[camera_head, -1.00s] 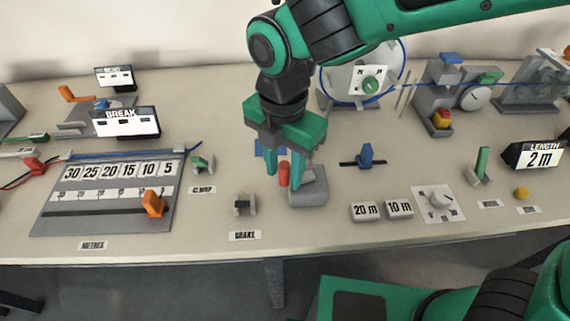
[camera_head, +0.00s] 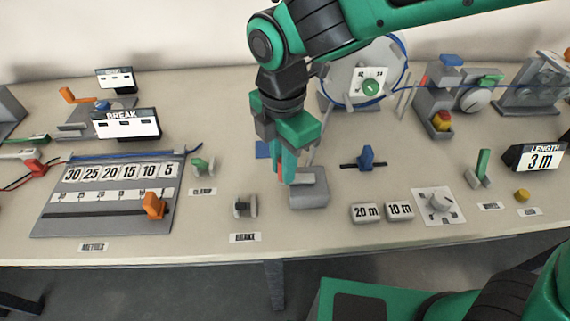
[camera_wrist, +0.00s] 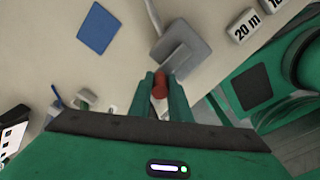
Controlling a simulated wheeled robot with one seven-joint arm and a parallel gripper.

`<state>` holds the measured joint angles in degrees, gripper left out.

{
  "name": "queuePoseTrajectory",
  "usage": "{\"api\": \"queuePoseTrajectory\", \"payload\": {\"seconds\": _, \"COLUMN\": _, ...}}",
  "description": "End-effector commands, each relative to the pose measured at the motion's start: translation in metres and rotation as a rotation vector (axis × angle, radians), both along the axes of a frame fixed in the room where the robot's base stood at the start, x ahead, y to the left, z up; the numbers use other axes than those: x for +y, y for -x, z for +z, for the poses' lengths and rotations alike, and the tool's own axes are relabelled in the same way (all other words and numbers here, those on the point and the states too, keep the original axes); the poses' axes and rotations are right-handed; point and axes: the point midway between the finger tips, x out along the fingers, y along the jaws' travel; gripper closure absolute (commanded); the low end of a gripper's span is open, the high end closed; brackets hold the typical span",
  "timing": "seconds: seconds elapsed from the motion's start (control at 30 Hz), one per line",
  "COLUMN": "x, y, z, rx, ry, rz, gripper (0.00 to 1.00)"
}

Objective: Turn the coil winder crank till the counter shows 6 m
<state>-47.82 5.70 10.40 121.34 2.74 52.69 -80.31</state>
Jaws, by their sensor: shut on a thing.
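The coil winder's grey crank housing (camera_head: 309,190) stands at the middle front of the table. Its red handle (camera_wrist: 160,86) shows in the wrist view between the two green fingers. My gripper (camera_head: 287,178) is shut on this handle, just left of the housing, and its fingers hide most of the handle in the head view. The length counter (camera_head: 541,158) at the right reads 3 m. The reel (camera_head: 370,85) with blue wire stands behind my arm.
Two blocks (camera_head: 366,212) marked 20 m and 10 m and a dial plate (camera_head: 438,205) lie right of the crank. The brake lever (camera_head: 242,206) and the metres board (camera_head: 100,210) are to the left. A blue slider (camera_head: 366,157) stands behind the blocks.

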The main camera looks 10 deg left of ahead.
Motion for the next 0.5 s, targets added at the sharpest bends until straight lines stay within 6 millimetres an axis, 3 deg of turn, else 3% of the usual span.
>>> {"api": "queuePoseTrajectory", "payload": {"seconds": 0.5, "x": 0.002, "y": -0.026, "z": 0.000, "rx": -0.001, "ry": -0.003, "rz": -0.490, "gripper": 1.00}}
